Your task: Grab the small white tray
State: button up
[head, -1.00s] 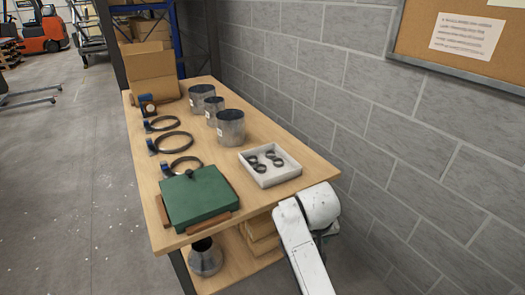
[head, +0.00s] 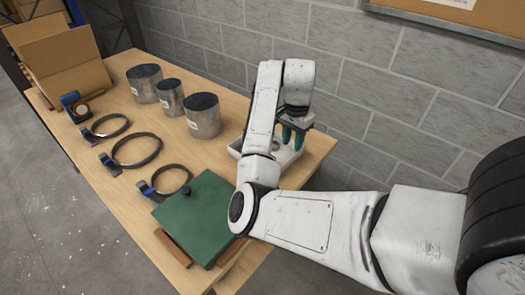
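The small white tray (head: 286,158) lies on the workbench (head: 225,98) near its wall-side edge, right of the metal cylinders. My arm covers much of it, and its contents are mostly hidden. My gripper (head: 293,138) points down over the tray, with its two green fingers apart and a gap between them. The fingertips are at or just above the tray; I cannot tell whether they touch it. Nothing shows held between them.
Several metal cylinders (head: 204,122) and clamp rings (head: 137,152) stand or lie to the left. A green flat case (head: 195,222) is at the near edge. A cardboard box (head: 62,75) is at the far left. The block wall (head: 400,110) rises close behind the bench.

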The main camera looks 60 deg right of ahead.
aim_at(287, 156)
notch_tip(287, 156, down, 2)
jog(key=shift+f+p, duration=0.25)
jog(key=shift+p, duration=0.05)
jog(key=shift+a+f+p, duration=0.2)
jog(key=shift+f+p, duration=0.1)
jog(key=shift+f, duration=1.2)
jog(key=shift+a+f+p, duration=0.15)
jog(key=shift+f+p, duration=0.1)
jog(key=shift+f, duration=1.2)
grip_shut()
jog(key=shift+w, duration=0.1)
